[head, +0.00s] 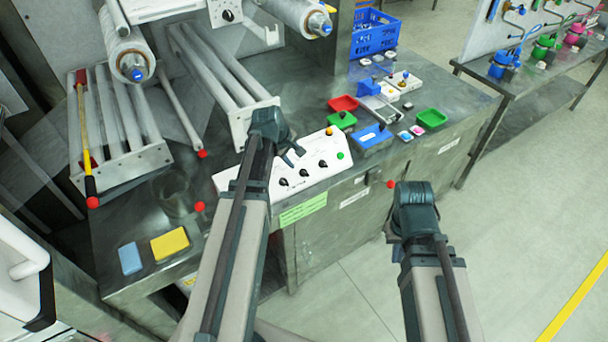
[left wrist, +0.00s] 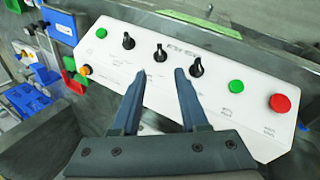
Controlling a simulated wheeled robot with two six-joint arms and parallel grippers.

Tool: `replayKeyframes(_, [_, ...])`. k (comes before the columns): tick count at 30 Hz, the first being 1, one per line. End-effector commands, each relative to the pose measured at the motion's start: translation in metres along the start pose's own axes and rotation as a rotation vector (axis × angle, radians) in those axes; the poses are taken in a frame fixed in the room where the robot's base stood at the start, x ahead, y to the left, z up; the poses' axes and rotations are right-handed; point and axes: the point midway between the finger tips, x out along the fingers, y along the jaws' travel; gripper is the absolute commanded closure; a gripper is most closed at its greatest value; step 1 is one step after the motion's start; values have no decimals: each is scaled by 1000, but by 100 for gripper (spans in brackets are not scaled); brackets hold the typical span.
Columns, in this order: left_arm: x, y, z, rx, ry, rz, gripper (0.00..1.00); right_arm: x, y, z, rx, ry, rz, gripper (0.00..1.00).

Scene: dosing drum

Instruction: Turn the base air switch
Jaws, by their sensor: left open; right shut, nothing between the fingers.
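A white control panel (head: 318,180) with three black rotary knobs lies on the front of the metal bench; it also fills the left wrist view (left wrist: 228,52). In that view the knobs are a left one (left wrist: 128,41), a middle one (left wrist: 160,53) and a right one (left wrist: 196,67). The labels are too small to read, so I cannot tell which is the base air switch. My left gripper (head: 293,156) is over the panel, open and empty; its fingertips (left wrist: 160,77) flank the line to the middle knob, apart from it. My right gripper (head: 414,196) is shut and empty, right of the bench front.
A green button (left wrist: 236,86) and a red button (left wrist: 280,103) sit beside the right knob. Metal rollers (head: 205,65) stand behind the panel. Red and green trays (head: 431,118) and a blue crate (head: 374,35) are right. A yellow sponge (head: 170,244) lies left.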

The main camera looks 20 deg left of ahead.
Motion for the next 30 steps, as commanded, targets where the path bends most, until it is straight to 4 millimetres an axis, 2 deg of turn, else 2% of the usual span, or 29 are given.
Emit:
replayKeyframes(1, [13, -2, 0, 1, 0, 0, 56, 12, -1, -1, 0, 0, 0, 100])
replayKeyframes(18, [101, -2, 0, 2, -1, 0, 56, 92, -9, -5, 2, 0, 0, 100])
replayKeyframes(24, [116, -1, 0, 0, 0, 0, 56, 105, -10, -6, 2, 0, 0, 100])
replayKeyframes(30, [116, 0, 0, 0, 0, 0, 56, 105, -10, -6, 2, 0, 0, 100])
